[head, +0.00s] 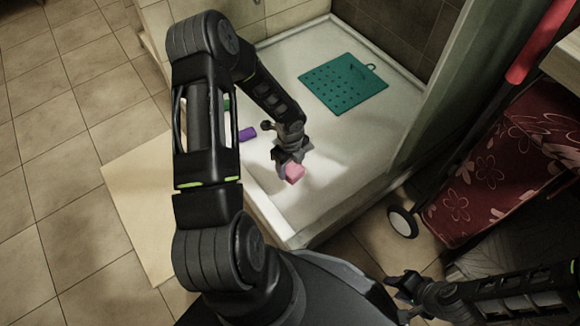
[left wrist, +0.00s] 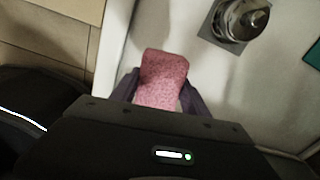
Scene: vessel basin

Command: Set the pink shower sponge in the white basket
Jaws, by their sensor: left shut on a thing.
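The pink shower sponge (head: 295,174) is between the fingers of my left gripper (head: 290,165), over the front part of the white shower basin. In the left wrist view the sponge (left wrist: 163,78) stands out from between the dark fingers of the left gripper (left wrist: 158,98), which is shut on it. I cannot tell whether the sponge touches the basin floor. My right gripper (head: 403,291) is at the lower right of the head view, outside the basin, and its jaws are too small and dark to read. No white basket shows in either view.
The shower basin (head: 325,205) has a raised rim. A teal perforated mat (head: 342,84) lies at its back, and a purple object (head: 247,134) lies at its left. A round metal drain (left wrist: 240,18) shows in the wrist view. A red flowered bag on wheels (head: 490,175) stands right.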

